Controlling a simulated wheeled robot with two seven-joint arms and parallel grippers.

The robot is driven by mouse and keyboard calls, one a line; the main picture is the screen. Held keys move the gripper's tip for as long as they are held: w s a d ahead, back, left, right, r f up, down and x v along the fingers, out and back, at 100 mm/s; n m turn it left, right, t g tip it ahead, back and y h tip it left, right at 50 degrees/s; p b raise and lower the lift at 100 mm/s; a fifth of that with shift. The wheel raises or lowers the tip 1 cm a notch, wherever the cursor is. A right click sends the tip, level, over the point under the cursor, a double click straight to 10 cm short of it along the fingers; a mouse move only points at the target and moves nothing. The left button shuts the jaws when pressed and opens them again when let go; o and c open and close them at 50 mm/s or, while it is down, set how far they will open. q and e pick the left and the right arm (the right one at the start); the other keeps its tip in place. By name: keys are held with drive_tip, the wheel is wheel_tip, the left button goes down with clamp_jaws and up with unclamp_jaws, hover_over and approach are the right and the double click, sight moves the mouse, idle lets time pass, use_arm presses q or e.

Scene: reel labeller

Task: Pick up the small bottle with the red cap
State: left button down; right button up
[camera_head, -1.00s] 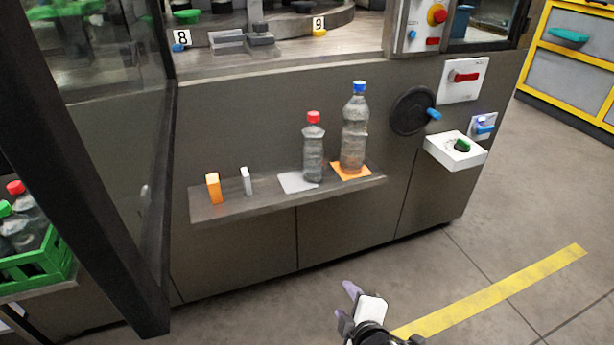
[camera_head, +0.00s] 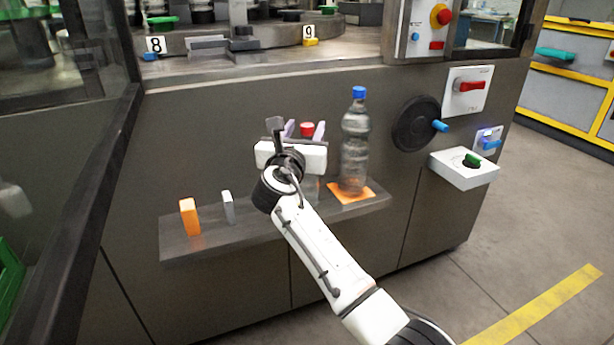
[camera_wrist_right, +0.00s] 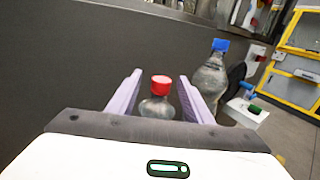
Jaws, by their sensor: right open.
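The small bottle with the red cap (camera_head: 307,129) stands upright on the shelf; in the head view my right gripper and arm hide most of it. In the right wrist view the red cap and clear shoulder of the small bottle (camera_wrist_right: 158,100) show between the two pale purple fingers. My right gripper (camera_head: 305,131) is open, with a finger on either side of the bottle and gaps visible between fingers and cap. How low the fingers reach on the bottle is hidden. My left gripper is not in view.
A taller bottle with a blue cap (camera_head: 355,145) stands close to the right on an orange pad (camera_head: 366,193). An orange block (camera_head: 189,217) and a grey block (camera_head: 228,207) stand on the left of the shelf (camera_head: 180,247). A black handwheel (camera_head: 415,123) is mounted further right.

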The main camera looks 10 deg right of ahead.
sight(310, 124)
drive_tip(key=shift+w+d, duration=0.25)
drive_tip(key=shift+w, duration=0.25)
drive_tip(key=b+x, duration=0.2)
drive_tip(key=x, duration=0.1)
drive_tip(key=shift+w+d+f, duration=0.1)
drive_tip(key=shift+d+f, duration=0.05)
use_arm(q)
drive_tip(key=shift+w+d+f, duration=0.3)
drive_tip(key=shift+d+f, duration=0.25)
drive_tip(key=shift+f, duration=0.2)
use_arm(e)
drive_tip(key=shift+w+d, duration=0.25)
drive_tip(key=shift+w, duration=0.35)
clamp_jaws()
